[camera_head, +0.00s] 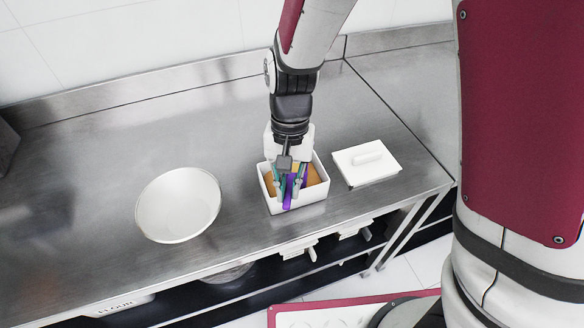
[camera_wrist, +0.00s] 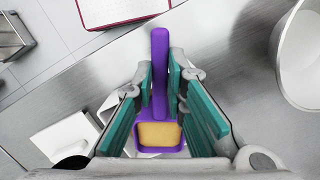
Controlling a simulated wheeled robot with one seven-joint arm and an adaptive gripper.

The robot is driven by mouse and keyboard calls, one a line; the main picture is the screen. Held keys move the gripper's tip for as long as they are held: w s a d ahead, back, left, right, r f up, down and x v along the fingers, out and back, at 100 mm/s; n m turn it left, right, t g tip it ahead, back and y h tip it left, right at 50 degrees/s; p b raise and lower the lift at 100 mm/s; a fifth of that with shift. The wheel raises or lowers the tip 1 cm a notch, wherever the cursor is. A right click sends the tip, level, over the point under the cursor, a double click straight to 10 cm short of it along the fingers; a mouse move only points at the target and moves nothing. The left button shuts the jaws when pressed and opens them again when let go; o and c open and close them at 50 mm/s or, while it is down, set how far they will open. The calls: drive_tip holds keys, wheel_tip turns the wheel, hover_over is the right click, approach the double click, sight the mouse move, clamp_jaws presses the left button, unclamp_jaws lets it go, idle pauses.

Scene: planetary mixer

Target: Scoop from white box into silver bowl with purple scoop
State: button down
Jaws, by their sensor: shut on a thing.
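The purple scoop (camera_head: 289,191) is held upright-looking between the teal pads of my gripper (camera_head: 290,182), over the white box (camera_head: 297,206). In the wrist view my gripper (camera_wrist: 160,88) is closed around the scoop's purple handle (camera_wrist: 160,60). Tan material shows within the scoop's purple rim; I cannot tell how full the scoop is. The white box holds tan-orange contents, partly hidden by my fingers. The silver bowl (camera_head: 178,205) stands to the left of the box, apart from it, and looks empty. It also shows at the right edge of the wrist view (camera_wrist: 303,60).
A white lid with a handle (camera_head: 367,163) lies on the steel counter (camera_head: 110,150) just right of the box. The counter's front edge is close to box and bowl. A strip of clear counter lies between bowl and box. White bins sit on the shelf below.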

wheel_tip(320, 180, up, 4)
drive_tip(key=p, duration=0.2)
drive_tip(key=shift+s+p, duration=0.1)
drive_tip(key=shift+p, duration=0.2)
drive_tip(key=shift+r, duration=0.25)
wheel_tip(320, 180, up, 5)
drive_tip(key=shift+f+p, duration=0.2)
drive_tip(key=shift+p, duration=1)
